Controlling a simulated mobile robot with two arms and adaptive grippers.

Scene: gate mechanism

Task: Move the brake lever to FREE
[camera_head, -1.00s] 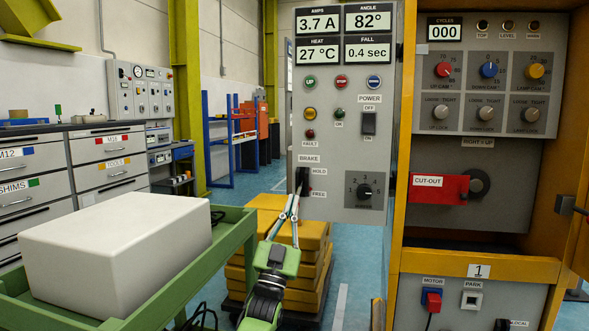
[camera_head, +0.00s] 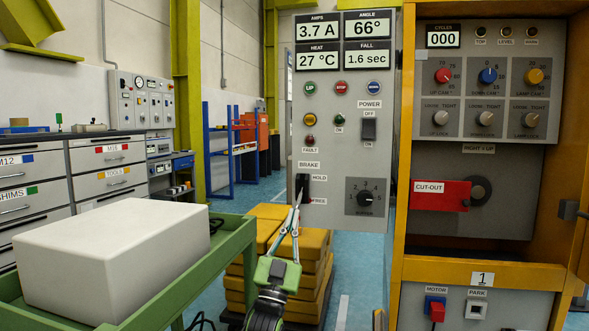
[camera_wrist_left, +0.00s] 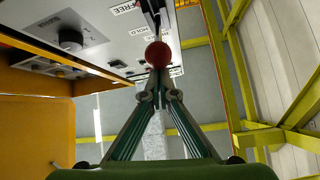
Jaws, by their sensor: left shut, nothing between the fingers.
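The black brake lever (camera_head: 303,187) is on the grey control panel, between the HOLD label (camera_head: 319,177) and the FREE label (camera_head: 320,201). A bit of red shows beside the FREE label. My left gripper (camera_head: 298,207) is shut and empty, its tips at the lower end of the lever. In the left wrist view a round red knob (camera_wrist_left: 158,54) sits at the shut fingertips, and the dark lever slot (camera_wrist_left: 154,16) is beyond it. The knob seems to belong to the lever. I cannot tell whether the tips touch it. My right gripper is out of view.
An orange cabinet (camera_head: 480,271) stands at right. A green cart (camera_head: 150,292) with a white block (camera_head: 112,252) is at left, yellow slabs (camera_head: 266,227) behind my arm.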

